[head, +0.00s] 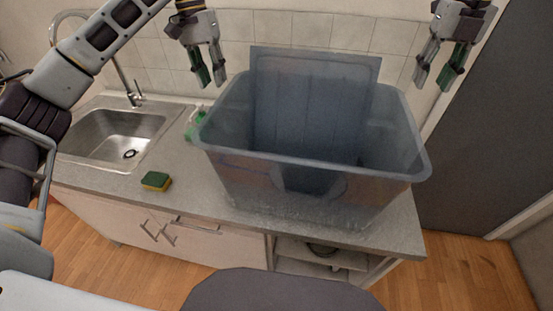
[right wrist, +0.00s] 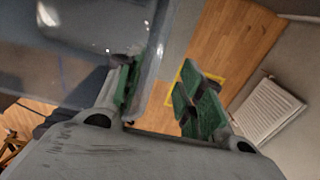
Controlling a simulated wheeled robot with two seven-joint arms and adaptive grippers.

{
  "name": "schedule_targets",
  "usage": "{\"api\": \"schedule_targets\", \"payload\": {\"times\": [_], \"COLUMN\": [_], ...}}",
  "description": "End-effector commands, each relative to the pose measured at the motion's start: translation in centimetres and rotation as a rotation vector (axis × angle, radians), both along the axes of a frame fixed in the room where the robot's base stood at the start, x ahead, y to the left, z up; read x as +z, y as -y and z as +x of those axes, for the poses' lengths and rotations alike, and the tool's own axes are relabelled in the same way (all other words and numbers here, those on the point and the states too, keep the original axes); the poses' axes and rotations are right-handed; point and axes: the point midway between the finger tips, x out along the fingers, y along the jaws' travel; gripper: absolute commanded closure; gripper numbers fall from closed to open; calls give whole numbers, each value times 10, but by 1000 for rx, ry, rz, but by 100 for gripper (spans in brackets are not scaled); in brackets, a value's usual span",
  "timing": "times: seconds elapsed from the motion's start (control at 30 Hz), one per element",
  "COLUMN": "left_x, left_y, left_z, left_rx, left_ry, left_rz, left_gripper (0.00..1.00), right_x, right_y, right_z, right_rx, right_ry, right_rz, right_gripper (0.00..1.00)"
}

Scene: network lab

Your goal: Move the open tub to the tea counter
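The open tub (head: 220,165) is a translucent blue-grey plastic box. It stands upright on the grey tea counter (head: 195,190), at the counter's right part, with a flat blue-grey panel (head: 310,100) upright inside it. My left gripper (head: 210,82) is open and empty above the tub's left rear rim. My right gripper (head: 437,85) is open and empty above and to the right of the tub's right rim. In the right wrist view its green-padded fingers (right wrist: 160,105) are apart, with the tub's edge (right wrist: 150,60) close to the left finger. Neither gripper visibly holds the tub.
A steel sink (head: 115,135) with a tap is at the left of the counter. A green and yellow sponge (head: 156,181) lies in front of it. A green bottle (head: 194,122) stands left of the tub. A dark door (head: 500,120) is at the right. A white radiator-like panel (right wrist: 267,110) stands near the floor.

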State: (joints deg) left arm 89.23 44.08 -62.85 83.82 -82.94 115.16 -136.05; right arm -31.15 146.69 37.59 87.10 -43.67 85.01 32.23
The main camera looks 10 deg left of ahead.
Motion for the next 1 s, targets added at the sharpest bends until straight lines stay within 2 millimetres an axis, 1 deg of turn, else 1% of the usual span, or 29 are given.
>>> {"api": "schedule_targets", "payload": {"times": [0.1, 0.23, 0.77, 0.87, 1.0], "left_x": [0, 0, 0, 0, 1], "left_y": [0, 0, 0, 0, -1], "left_z": [0, 0, 0, 2, 8], "left_rx": [0, 0, 0, 2, 10], "left_ry": [0, 0, 0, 4, 20], "left_rz": [0, 0, -1, -5, -23], "left_gripper": [72, 72, 72, 72, 72], "right_x": [9, 13, 14, 13, 13], "right_y": [0, 0, 0, -1, -4], "right_z": [0, 0, 0, -2, -9], "right_rx": [-1, 0, 0, 7, 33], "right_ry": [1, -1, -1, -6, -24], "right_rz": [1, 0, 1, 8, 42], "right_gripper": [62, 62, 62, 62, 62]}}
